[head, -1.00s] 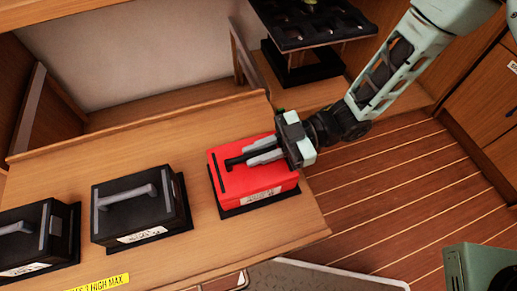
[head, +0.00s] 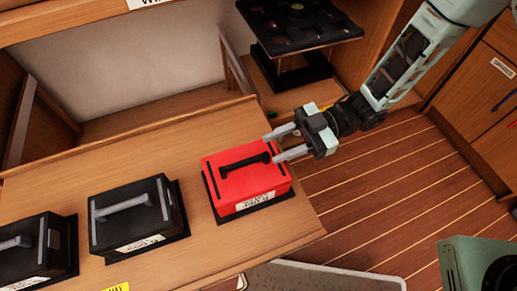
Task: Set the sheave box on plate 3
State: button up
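A red box (head: 235,187) with a black handle sits on a dark base plate (head: 262,206) near the right end of the wooden bench. A white label is on its front, too small to read surely. I cannot tell which box is the sheave box or which plate is plate 3. My gripper (head: 275,147) is at the box's back right corner with its two grey fingers spread apart.
Two black boxes with grey handles, one in the middle (head: 158,226) and one at the left (head: 30,262), stand on dark plates on the bench (head: 200,262). A black raised rack (head: 290,28) stands behind. Striped floor (head: 380,190) lies right of the bench.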

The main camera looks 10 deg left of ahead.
jog(key=w+d+r+m+t+h, duration=0.4)
jog(key=w+r+m+t+h, duration=0.4)
jog(key=w+t, duration=0.4)
jog(key=s+d+r+m+g+h, duration=0.1)
jog(key=s+d+r+m, duration=0.1)
jog(key=s, duration=0.5)
jog(key=s+d+r+m+g+h, duration=0.1)
jog(key=s+d+r+m+h, duration=0.1)
jog(key=s, duration=0.5)
jog(key=s+d+r+m+g+h, duration=0.1)
jog(key=s+d+r+m+h, duration=0.1)
jog(key=s+d+r+m, duration=0.2)
jog(key=s+d+m, duration=0.1)
jog(key=s+d, duration=0.2)
jog(key=shift+d+m+g, duration=0.25)
jog(key=shift+m+g, duration=0.05)
notch_tip(320, 180, up, 22)
jog(key=p, duration=2.3)
jog(key=shift+r, duration=0.15)
